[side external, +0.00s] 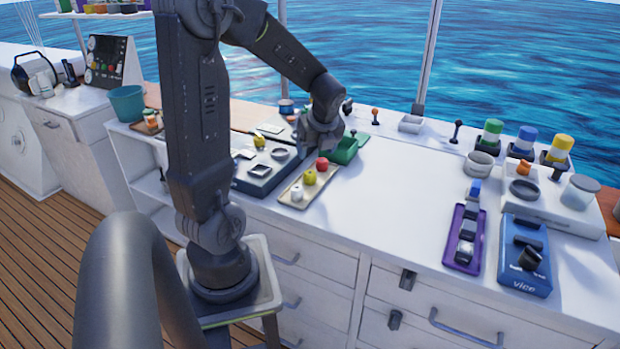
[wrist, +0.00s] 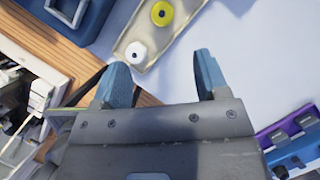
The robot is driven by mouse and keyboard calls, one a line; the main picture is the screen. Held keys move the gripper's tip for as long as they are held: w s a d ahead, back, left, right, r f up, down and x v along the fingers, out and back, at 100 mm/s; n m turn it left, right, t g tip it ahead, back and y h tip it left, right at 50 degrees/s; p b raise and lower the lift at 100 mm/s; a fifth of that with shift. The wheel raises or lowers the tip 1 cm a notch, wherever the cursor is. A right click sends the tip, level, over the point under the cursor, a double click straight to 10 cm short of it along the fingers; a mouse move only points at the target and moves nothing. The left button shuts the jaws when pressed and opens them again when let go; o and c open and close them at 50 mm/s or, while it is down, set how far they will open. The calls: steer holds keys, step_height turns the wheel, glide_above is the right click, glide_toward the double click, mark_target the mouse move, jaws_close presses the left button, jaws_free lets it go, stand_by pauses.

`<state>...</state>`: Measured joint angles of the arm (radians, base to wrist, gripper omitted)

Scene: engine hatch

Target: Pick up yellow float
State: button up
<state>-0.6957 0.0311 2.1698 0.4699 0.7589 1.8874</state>
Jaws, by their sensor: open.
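The yellow float (side external: 309,177) lies on a beige tray (side external: 285,200) on the white counter, between a red float (side external: 322,163) and a white float (side external: 297,194). In the wrist view the yellow float (wrist: 162,13) is at the top edge, beyond the white float (wrist: 137,50) on the tray (wrist: 180,36). My gripper (wrist: 161,72) is open with nothing between its fingers. In the side external view my gripper (side external: 322,138) hangs above the counter near the tray's far end, its fingers hard to make out.
A blue-grey panel (side external: 240,181) stands left of the tray, with another yellow piece (side external: 259,141) on it. A green container (side external: 345,151) is close behind the tray. A purple holder (side external: 463,240) and a blue vice (side external: 525,260) stand at right. The counter's middle is clear.

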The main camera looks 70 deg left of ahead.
mark_target(310, 173)
steer(key=x, duration=0.6)
steer(key=shift+a+f, duration=0.1)
steer(key=shift+f, duration=0.2)
steer(key=shift+x, duration=2.7)
steer(key=shift+w+a, duration=0.1)
steer(key=shift+w, duration=0.1)
